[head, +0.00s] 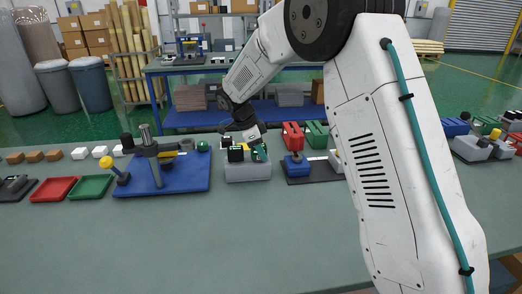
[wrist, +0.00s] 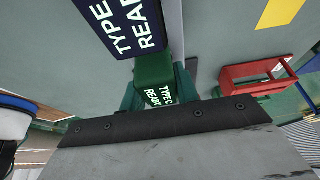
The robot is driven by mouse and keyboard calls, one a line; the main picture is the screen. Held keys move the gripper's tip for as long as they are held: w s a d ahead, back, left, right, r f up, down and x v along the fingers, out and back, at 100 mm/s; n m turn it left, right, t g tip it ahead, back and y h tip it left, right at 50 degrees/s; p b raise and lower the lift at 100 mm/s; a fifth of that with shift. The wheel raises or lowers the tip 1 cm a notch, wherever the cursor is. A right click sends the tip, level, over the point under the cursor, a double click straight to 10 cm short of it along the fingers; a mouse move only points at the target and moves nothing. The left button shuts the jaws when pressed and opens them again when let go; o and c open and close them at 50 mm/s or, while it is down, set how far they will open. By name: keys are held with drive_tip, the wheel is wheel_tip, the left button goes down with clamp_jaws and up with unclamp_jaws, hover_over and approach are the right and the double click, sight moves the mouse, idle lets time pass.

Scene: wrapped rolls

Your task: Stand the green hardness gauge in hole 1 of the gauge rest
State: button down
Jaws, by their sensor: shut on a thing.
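The green hardness gauge (wrist: 153,68) shows in the wrist view with a white-lettered label, between the teal fingers of my gripper (wrist: 158,92). My gripper is shut on it. In the head view my gripper (head: 260,151) is at the right part of the grey gauge rest (head: 248,173), low over its top. A dark gauge (head: 236,154) stands in the rest to the left; a navy gauge labelled "TYPE" (wrist: 122,22) is close beside the green one in the wrist view. The holes and the green gauge's lower end are hidden, so I cannot tell whether it is seated.
A blue base with a stand (head: 160,175) is left of the rest. A dark base with a blue block (head: 296,166) and red and green holders is close to its right. Red (head: 54,189) and green (head: 91,187) trays lie far left. The front of the bench is clear.

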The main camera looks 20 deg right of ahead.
drive_tip(key=shift+f, duration=0.1)
drive_tip(key=c, duration=1)
unclamp_jaws()
drive_tip(key=shift+o, duration=0.2)
drive_tip(key=v, duration=0.7)
drive_tip(key=shift+a+r, duration=0.15)
drive_tip(key=shift+r, duration=0.25)
